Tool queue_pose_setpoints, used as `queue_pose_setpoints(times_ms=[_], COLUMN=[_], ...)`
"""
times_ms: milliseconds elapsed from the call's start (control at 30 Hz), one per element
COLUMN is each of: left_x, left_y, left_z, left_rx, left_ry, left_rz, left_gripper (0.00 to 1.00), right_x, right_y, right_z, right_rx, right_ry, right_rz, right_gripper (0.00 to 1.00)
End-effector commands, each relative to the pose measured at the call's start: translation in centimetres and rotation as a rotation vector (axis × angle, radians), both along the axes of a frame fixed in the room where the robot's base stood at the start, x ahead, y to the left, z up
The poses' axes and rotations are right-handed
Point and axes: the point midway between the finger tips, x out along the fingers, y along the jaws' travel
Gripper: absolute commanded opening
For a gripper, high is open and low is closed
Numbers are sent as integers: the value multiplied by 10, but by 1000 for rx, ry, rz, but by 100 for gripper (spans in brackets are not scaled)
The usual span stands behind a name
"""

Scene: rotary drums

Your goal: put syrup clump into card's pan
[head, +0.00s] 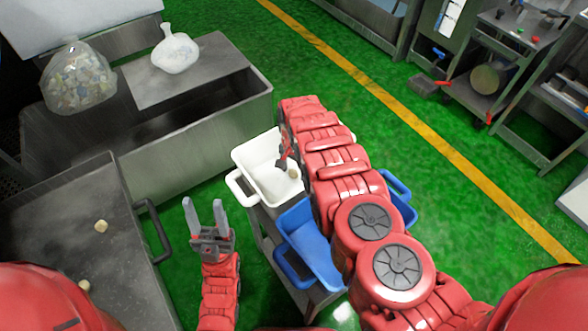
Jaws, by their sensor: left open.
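A small beige clump (293,173) shows inside the white pan (240,158), beside the dark tip of my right gripper (283,163). I cannot tell whether it touches the gripper or rests on the pan floor. The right forearm hides the pan's right part and most of that gripper, so its jaw state is unclear. Two more beige clumps (101,226) (84,285) lie apart on the grey metal tray (60,220) at the left. My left gripper (206,214) is open and empty, fingers pointing up in the picture, between that tray and the cart.
A blue pan (308,235) sits beside the white pan on the grey cart (262,225), partly under my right arm. A steel trough (215,125) stands behind, with a white bag (175,52) and a clear bag of lumps (77,80).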

Motion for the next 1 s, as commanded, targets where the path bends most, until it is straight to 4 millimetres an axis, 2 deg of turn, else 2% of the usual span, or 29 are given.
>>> queue_pose_setpoints(times_ms=[233,367,833,1000], left_x=[0,0,0,0], left_y=[0,0,0,0], left_z=[2,1,-10,-5], left_rx=[0,0,0,0], left_ry=[0,0,0,0], left_rz=[0,0,0,0], left_gripper=[50,50,50,50], right_x=[0,2,1,0], right_y=[0,1,1,0], right_z=[6,19,94,116], right_rx=[1,1,2,1], right_ry=[-1,-4,-4,-1], right_rz=[0,-1,1,0], right_gripper=[73,73,73,73])
